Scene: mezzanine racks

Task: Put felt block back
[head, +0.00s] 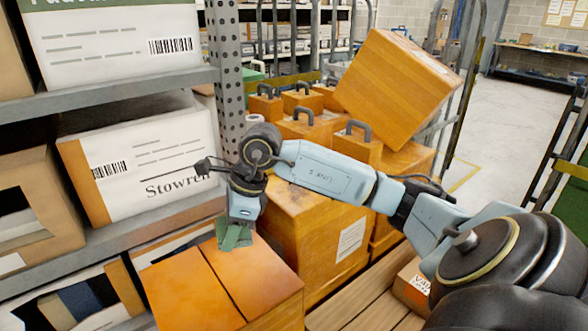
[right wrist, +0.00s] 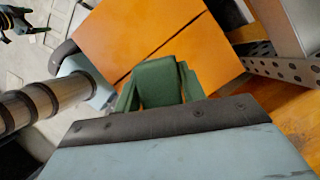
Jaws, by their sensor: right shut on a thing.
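My right gripper (head: 235,238) points down over the far edge of an orange carton's top (head: 190,290). It is shut on a green block, taken as the felt block (right wrist: 158,82), which sits between its green fingers in the right wrist view. In the head view the block blends with the fingers. I cannot tell whether the block touches the carton. A dark gripper, seemingly my left one (right wrist: 22,22), shows small at the top left corner of the right wrist view; its jaws are unclear.
A grey rack (head: 110,95) with white and brown cartons stands close on the left, its perforated post (head: 228,75) just behind my wrist. Orange cases with handles (head: 305,125) and a tilted orange box (head: 395,88) are stacked behind. Open floor (head: 500,130) lies at the far right.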

